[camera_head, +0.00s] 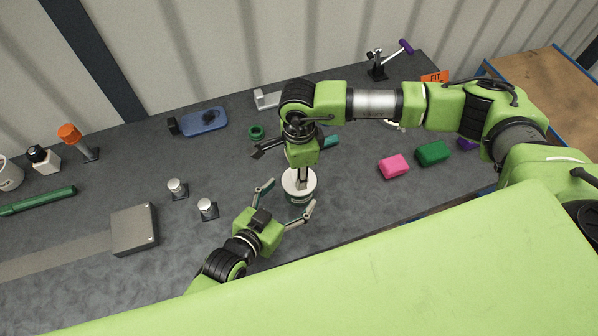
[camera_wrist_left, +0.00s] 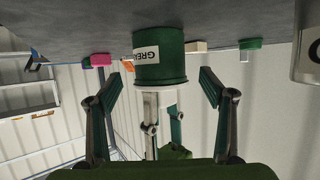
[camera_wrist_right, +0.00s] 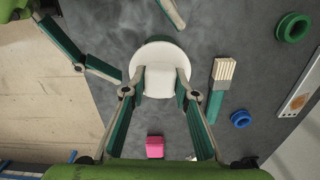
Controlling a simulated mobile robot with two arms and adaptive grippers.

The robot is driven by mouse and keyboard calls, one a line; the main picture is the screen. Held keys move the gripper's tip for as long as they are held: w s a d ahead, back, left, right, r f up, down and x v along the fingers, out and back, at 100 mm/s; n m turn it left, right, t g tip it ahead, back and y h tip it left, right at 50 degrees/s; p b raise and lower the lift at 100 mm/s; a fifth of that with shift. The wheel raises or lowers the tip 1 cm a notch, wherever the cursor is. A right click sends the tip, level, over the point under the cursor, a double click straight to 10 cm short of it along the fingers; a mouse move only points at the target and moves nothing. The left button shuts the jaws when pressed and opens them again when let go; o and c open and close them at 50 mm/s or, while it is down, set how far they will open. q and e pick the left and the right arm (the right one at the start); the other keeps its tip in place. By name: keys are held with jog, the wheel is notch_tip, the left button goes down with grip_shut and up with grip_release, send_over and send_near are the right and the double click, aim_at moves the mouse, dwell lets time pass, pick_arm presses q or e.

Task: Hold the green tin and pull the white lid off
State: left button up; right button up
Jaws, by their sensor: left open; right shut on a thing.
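The green tin (camera_head: 297,200) stands upright on the grey table, mostly hidden from above by its white lid (camera_head: 299,181). In the left wrist view, which is upside down, the tin (camera_wrist_left: 160,58) shows a label with part of a word, and the lid (camera_wrist_left: 157,97) sits on it. My right gripper (camera_head: 302,180) comes down from above and is shut on the lid's raised white grip (camera_wrist_right: 159,82). My left gripper (camera_head: 288,198) is open, low beside the tin, with its fingers spread towards either side. Its fingers appear apart from the tin.
Two small silver-topped posts (camera_head: 207,208) and a grey box (camera_head: 134,230) stand to the left. Pink (camera_head: 394,167) and green (camera_head: 432,152) blocks lie to the right. A green ring (camera_head: 256,132) and a blue device (camera_head: 203,121) lie behind.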

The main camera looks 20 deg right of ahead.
pick_arm(q)
jog(key=shift+x, duration=1.95)
jog(key=c, duration=1.6)
jog(key=shift+o, duration=0.2)
jog(key=o, duration=1.6)
jog(key=shift+c, duration=0.2)
jog(key=shift+a, duration=0.1)
jog(key=shift+v, duration=0.85)
